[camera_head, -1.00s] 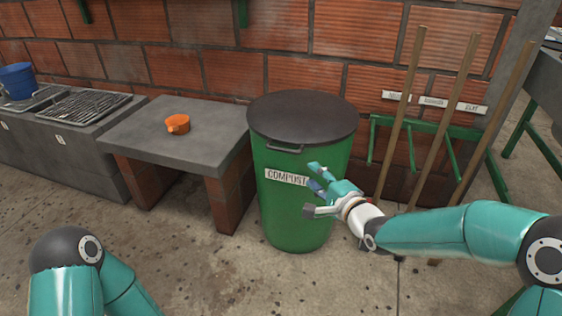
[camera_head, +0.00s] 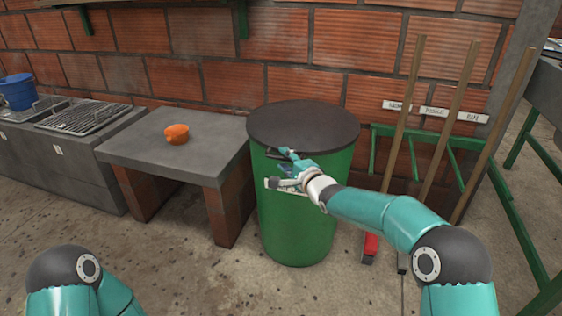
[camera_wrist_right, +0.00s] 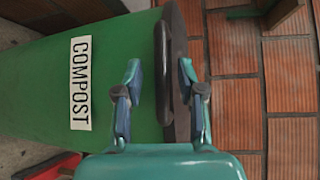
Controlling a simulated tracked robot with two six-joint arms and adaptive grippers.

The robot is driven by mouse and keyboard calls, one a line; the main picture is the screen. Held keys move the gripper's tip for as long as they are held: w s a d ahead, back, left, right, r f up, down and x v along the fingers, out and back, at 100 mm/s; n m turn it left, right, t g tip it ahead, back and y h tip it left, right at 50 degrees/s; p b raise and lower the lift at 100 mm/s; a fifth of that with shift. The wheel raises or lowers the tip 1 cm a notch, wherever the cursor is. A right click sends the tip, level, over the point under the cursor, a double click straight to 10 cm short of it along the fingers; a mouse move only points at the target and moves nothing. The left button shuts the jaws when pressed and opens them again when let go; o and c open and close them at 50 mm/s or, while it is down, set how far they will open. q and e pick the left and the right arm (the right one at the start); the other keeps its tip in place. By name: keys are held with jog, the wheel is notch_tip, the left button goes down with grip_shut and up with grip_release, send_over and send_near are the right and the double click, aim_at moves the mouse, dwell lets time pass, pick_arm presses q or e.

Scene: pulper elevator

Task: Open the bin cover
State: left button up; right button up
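The green compost bin (camera_head: 300,225) stands upright on the floor, with its round dark cover (camera_head: 303,122) lying closed on top. My right gripper (camera_head: 285,160) is at the bin's front, just below the cover's rim by the handle, which it partly hides. In the right wrist view, my right gripper (camera_wrist_right: 158,75) is open. The cover's dark handle (camera_wrist_right: 159,60) shows between the two fingers, in front of the cover's edge (camera_wrist_right: 178,70). I cannot tell whether a finger touches it. The left gripper is out of view.
A low concrete table (camera_head: 195,135) with an orange cup (camera_head: 176,134) stands left of the bin. Wooden-handled tools (camera_head: 405,110) lean on a green rack (camera_head: 450,145) at the right. A brick wall (camera_head: 290,50) runs behind.

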jog(key=shift+w+a+f, duration=0.1)
jog(key=shift+w+a, duration=0.2)
jog(key=shift+w, duration=0.25)
grip_shut()
